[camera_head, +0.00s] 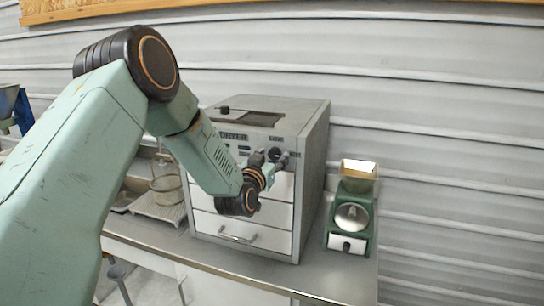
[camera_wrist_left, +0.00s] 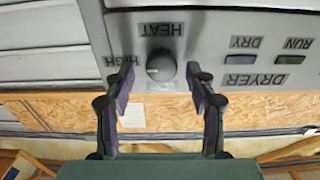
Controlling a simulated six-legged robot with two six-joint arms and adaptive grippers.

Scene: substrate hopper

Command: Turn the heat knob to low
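The grey dryer (camera_head: 314,150) stands on the metal bench with its control panel facing me. The dark round heat knob (camera_head: 275,154) is on the panel's upper right; it shows larger in the upside-down left wrist view (camera_wrist_left: 161,66), by the HEAT and HIGH labels. A pale mark shows on its face, but its exact direction is hard to tell. My left gripper (camera_head: 273,165) is at the panel. In the wrist view its fingers (camera_wrist_left: 161,80) are open, one on each side of the knob, with gaps between. No LOW label is readable there. My right gripper is out of view.
A green device with a hopper (camera_head: 358,190) stands right of the dryer. A wire basket or sieve (camera_head: 166,188) sits on the bench at left. White drawers (camera_head: 240,228) are below the panel. A corrugated wall (camera_head: 440,120) is behind.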

